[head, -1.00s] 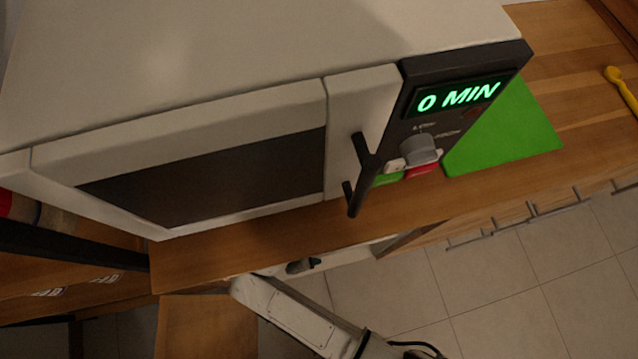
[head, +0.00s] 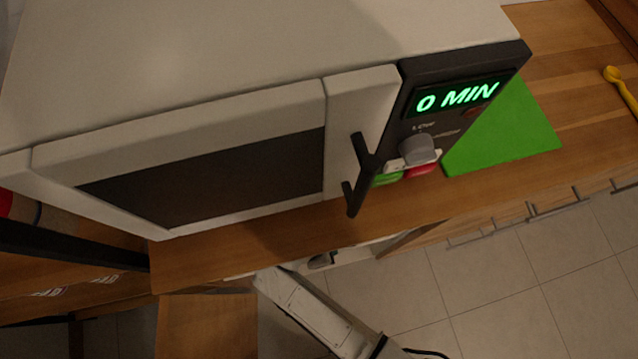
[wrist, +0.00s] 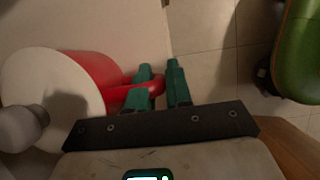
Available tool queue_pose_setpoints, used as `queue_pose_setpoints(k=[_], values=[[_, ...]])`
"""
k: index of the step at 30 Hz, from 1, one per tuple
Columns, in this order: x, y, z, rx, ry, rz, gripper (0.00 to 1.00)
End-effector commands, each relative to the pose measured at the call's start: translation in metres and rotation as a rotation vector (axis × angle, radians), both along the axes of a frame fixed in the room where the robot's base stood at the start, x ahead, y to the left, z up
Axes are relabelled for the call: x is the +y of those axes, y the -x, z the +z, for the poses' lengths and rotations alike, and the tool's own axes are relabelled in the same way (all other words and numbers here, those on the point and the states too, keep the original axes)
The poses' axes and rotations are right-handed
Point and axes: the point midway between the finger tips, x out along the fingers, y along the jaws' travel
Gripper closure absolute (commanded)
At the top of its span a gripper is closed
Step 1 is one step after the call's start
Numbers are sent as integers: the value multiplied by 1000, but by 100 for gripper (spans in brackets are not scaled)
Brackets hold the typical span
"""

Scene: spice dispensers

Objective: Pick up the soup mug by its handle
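The soup mug (wrist: 92,72) shows in the wrist view at the left, red, with a broad white round face towards the camera. Its red handle (wrist: 128,95) reaches right to the green fingers of my gripper (wrist: 160,86). The fingers stand a narrow gap apart, with the end of the handle between them, and look shut on it. The contact itself is partly hidden by the left finger. In the head view I cannot make out the mug, and my arm reaches under the counter edge.
A microwave (head: 200,170) reading 0 MIN stands on the wooden counter (head: 300,235). Right of it lie a green sheet (head: 510,135) and a yellow utensil (head: 622,88). A grey-white rounded thing (wrist: 20,127) overlaps the mug's face. A green object (wrist: 300,50) is at the right.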

Motion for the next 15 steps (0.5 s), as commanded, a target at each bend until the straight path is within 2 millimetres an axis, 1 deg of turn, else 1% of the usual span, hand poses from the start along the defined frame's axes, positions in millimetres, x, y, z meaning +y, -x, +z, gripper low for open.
queue_pose_setpoints(k=[1,5,15], values=[[0,0,0,0,0,0,87],[0,0,0,0,0,0,100],[1,-1,1,-3,-2,0,100]])
